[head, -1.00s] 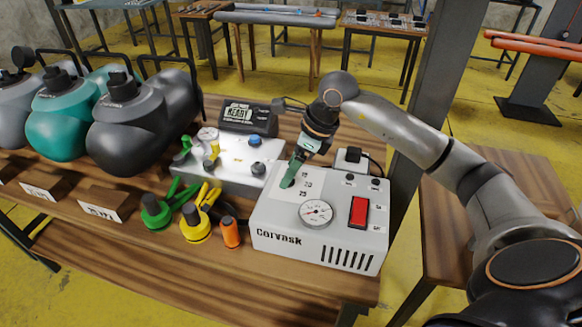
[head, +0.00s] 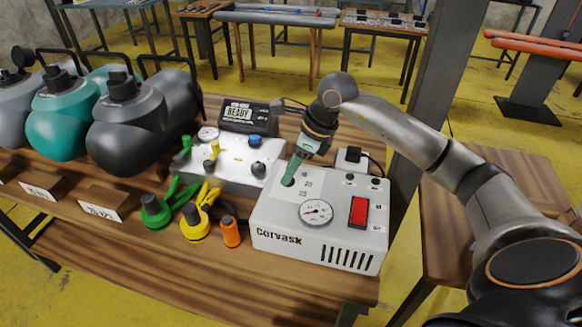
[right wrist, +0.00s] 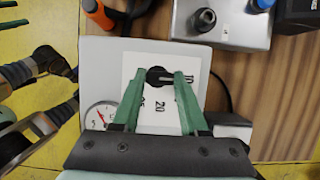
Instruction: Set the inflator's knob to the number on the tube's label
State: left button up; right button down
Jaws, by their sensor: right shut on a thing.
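The inflator (head: 275,240) is a white "Corvask" box with a pressure gauge (head: 316,212) and a red switch (head: 358,211). Its black knob (right wrist: 157,76) sits on a white number plate (right wrist: 135,68); 20 reads clearly, with other numbers partly covered by my fingers. My right gripper (head: 291,172) reaches down with green fingers and is shut on the knob, which it mostly hides in the head view. In the right wrist view the knob's bar points right. Grey, teal and dark grey tubes (head: 128,125) stand at left; their labels (head: 101,211) are too small to read.
A grey-white valve box (head: 225,172) and a display reading READY (head: 250,115) stand behind the inflator. Green, yellow and orange fittings (head: 231,232) lie left of it. A metal post (head: 421,110) rises close behind my right arm.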

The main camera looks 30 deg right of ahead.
jog(key=shift+m, duration=0.4)
jog(key=m+h, duration=0.1)
jog(key=m, duration=0.1)
jog(key=m+t+h+b, duration=0.1)
jog(key=m, duration=0.2)
jog(key=shift+s+a, duration=0.1)
jog(key=shift+a, duration=0.05)
jog(key=shift+m, duration=0.5)
jog(key=shift+m+h+b, duration=0.35)
jog(key=shift+m+h, duration=0.05)
jog(key=shift+m, duration=0.1)
jog(key=shift+c, duration=2.2)
grip_release()
jog(key=shift+s+r, duration=0.1)
jog(key=shift+r, duration=0.05)
